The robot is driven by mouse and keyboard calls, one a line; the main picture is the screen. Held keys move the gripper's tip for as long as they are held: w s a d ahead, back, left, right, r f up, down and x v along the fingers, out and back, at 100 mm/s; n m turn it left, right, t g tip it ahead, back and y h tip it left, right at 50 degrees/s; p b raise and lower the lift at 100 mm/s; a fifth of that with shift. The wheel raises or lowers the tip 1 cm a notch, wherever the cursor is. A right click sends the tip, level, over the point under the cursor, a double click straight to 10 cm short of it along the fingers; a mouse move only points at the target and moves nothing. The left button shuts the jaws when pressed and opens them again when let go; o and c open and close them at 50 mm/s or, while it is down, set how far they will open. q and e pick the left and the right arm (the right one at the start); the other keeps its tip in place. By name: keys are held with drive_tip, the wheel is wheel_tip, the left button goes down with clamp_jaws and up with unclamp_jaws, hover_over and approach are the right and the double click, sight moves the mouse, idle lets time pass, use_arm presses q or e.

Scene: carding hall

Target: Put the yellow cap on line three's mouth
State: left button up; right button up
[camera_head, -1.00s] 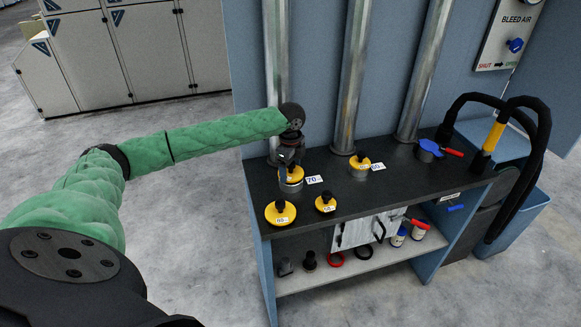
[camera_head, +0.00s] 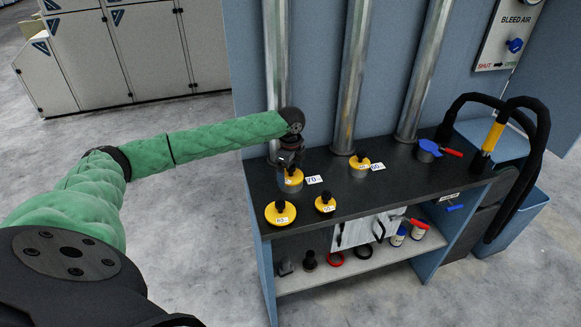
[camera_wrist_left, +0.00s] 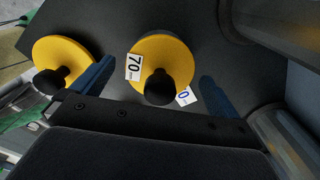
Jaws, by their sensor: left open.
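A yellow cap with a black knob (camera_head: 292,179) sits on a short grey mouth at the foot of the left pipe, beside a tag reading 70. My left gripper (camera_head: 290,166) is right above this cap. In the left wrist view the cap (camera_wrist_left: 175,52) and its knob lie between the two blue fingers, which are spread apart. Another yellow cap (camera_head: 362,164) is on the mouth by the middle pipe. Two more yellow caps lie at the bench front, a larger one (camera_head: 280,215) and a smaller one (camera_head: 325,205). My right gripper is out of view.
A blue fitting with a red handle (camera_head: 428,147) stands by the right pipe (camera_head: 424,70). Black hoses (camera_head: 541,140) arch at the bench's right end. The lower shelf (camera_head: 300,281) holds rings, dark fittings and small tubs. The dark bench top (camera_head: 400,185) is clear at front right.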

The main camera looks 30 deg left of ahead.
use_arm(q)
drive_tip(key=shift+r, duration=0.1)
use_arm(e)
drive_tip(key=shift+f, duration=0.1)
use_arm(q)
drive_tip(key=shift+r, duration=0.25)
wheel_tip(320, 180, up, 12)
drive_tip(key=b, duration=0.4)
drive_tip(key=shift+r+b, duration=0.25)
drive_tip(key=shift+b, duration=0.05)
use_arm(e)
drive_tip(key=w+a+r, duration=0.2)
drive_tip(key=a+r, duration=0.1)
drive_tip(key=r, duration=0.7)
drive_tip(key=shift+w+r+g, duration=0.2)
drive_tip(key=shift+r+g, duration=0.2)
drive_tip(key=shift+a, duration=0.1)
